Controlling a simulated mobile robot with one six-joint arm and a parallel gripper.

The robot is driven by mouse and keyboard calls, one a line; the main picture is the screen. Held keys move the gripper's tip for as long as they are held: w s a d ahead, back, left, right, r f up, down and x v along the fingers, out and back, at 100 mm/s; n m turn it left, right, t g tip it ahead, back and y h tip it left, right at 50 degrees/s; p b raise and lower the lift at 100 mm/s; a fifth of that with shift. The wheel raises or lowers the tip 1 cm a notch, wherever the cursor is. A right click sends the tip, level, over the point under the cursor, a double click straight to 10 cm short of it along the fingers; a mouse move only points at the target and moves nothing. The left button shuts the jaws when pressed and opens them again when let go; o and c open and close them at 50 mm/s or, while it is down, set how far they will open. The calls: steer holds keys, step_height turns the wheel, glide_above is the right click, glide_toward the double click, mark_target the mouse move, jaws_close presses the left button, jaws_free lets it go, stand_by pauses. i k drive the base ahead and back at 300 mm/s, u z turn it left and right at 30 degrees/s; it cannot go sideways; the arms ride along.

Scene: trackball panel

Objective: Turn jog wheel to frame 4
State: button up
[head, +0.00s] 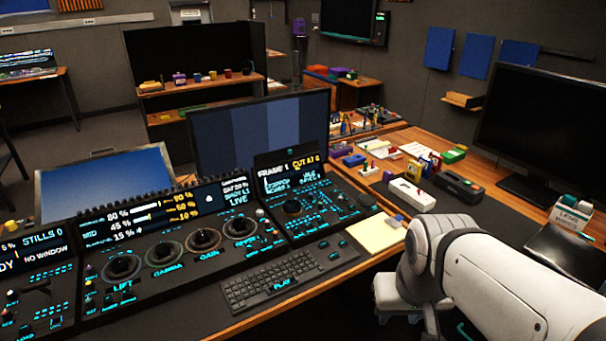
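The right section of the control panel (325,222) carries a dark round knob, which looks like the jog wheel (291,206). Above it a small display (289,172) shows text that seems to read "FRAME 1" in white and "CUT AT 6" in yellow, though the last digit is small. My white arm comes in from the lower right. My gripper is not in view, and nothing is seen touching the wheel.
Several trackballs, including one at the left (122,267), sit on the panel's middle section. A keyboard (280,280) lies in front, with a pale notepad (375,234) to its right. Monitors (262,132) stand behind. A white box (412,194) and small items crowd the right desk.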

mark_target(290, 207)
steer(key=u, duration=0.3)
steer(key=i, duration=0.85)
steer(key=u, duration=0.7)
